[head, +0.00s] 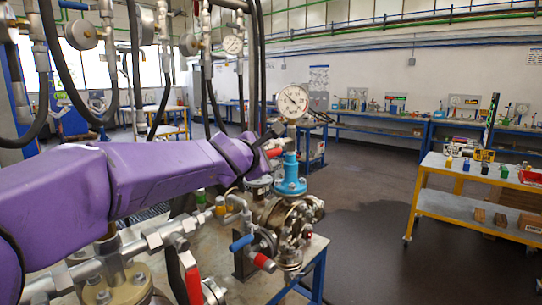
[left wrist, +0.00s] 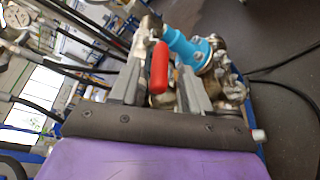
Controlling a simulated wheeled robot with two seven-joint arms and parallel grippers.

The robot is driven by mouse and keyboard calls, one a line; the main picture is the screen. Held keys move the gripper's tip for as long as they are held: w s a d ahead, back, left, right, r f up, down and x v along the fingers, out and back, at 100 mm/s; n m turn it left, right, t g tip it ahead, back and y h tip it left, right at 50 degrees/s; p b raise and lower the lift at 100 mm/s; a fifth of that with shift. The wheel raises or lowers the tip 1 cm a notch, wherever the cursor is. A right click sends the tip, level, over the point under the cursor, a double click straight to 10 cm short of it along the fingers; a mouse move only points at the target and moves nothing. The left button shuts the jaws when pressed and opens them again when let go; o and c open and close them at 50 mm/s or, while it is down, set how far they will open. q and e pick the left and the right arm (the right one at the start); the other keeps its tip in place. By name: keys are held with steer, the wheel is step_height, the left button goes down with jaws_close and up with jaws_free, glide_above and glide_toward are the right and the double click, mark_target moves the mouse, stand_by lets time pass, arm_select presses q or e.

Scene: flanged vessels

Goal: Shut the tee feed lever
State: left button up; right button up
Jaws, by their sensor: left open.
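My left gripper (head: 272,142) is at the end of the purple arm, beside the blue flanged fitting under a pressure gauge. In the left wrist view its two grey fingers (left wrist: 160,85) are apart, with a red lever handle (left wrist: 158,68) between them and a gap on the side of the finger at right. Whether the handle touches a finger is unclear. The red handle also shows as a small red end in the head view (head: 274,153). The blue fitting (head: 290,178) shows in the left wrist view too (left wrist: 188,48). No label marks the tee feed lever. My right gripper is out of view.
Below the arm are a red lever (head: 190,279), a blue handle (head: 241,243) and a yellow fitting (head: 220,206) on pipework. A pressure gauge (head: 293,101) rises close by the gripper. Black hoses (head: 135,60) hang behind. Open floor lies right, before a yellow cart (head: 470,208).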

mark_target(271, 154)
arm_select(q)
steer(key=x, duration=0.1)
steer(key=p+x, duration=0.1)
steer(key=shift+w+a, duration=0.15)
steer(key=shift+w, duration=0.25)
steer(key=shift+w+d+f, duration=0.2)
steer(key=shift+w+d, duration=0.05)
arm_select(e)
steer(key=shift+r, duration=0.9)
